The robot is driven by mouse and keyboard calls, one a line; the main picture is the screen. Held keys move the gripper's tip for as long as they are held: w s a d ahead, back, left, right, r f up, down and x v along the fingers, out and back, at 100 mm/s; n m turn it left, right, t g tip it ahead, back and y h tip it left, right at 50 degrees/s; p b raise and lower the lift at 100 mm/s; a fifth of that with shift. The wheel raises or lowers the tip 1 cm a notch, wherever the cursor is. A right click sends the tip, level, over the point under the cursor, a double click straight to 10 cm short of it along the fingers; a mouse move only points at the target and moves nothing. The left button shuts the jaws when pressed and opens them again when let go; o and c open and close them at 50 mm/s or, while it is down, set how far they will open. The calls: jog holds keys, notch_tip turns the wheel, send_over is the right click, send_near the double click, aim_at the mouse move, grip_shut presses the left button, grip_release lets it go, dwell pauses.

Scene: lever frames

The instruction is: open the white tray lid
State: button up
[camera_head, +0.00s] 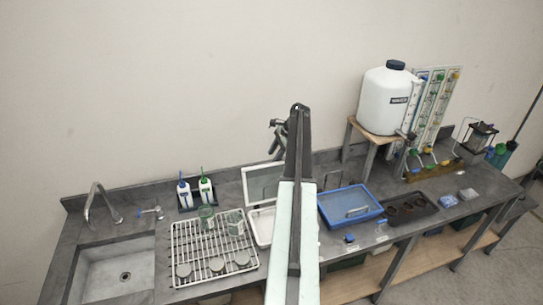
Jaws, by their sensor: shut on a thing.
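The white tray (257,228) stands on the grey bench, left of my arm, and my arm hides its right part. Its white-framed lid (262,183) stands up steeply at the tray's back side, raised off the tray. My gripper (281,152) is at the lid's upper right edge, shut on the lid. My arm partly covers the fingers and that corner, so the exact contact is hard to see.
A white wire rack (190,253) with glassware stands left of the tray, with two bottles (195,190) behind it. A blue lidded tray (350,206) is right of my arm. A large white carboy (388,100) stands on a wooden stand farther right. A sink (115,270) is at far left.

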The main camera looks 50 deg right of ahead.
jog(key=p+v, duration=0.3)
jog(key=v, duration=0.2)
jog(key=shift+r, duration=0.2)
jog(key=shift+f, duration=0.1)
